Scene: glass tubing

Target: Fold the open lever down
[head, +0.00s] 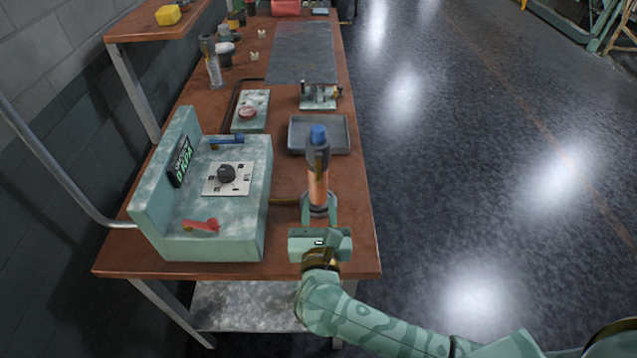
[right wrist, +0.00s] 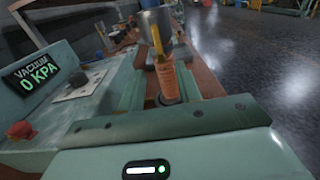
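A pale green vacuum unit (head: 217,235) stands on the bench, with a blue lever (head: 226,139) at its far side and a red lever (head: 201,225) at its near side. Both look low over the top; I cannot tell which is open. My right gripper (head: 319,201) is beside the unit's right side, apart from both levers, with its fingers spread. An upright piece with a copper-coloured ribbed grip (head: 318,186) and blue top is in line with the gap between the fingers. My left gripper is out of view.
A dark knob (head: 226,174) sits on the unit's top, and its display (head: 181,161) reads 0 kPa. Behind are a grey tray (head: 340,146), a box with a red button (head: 249,112) and a metal stand (head: 319,96). Open floor lies right of the bench.

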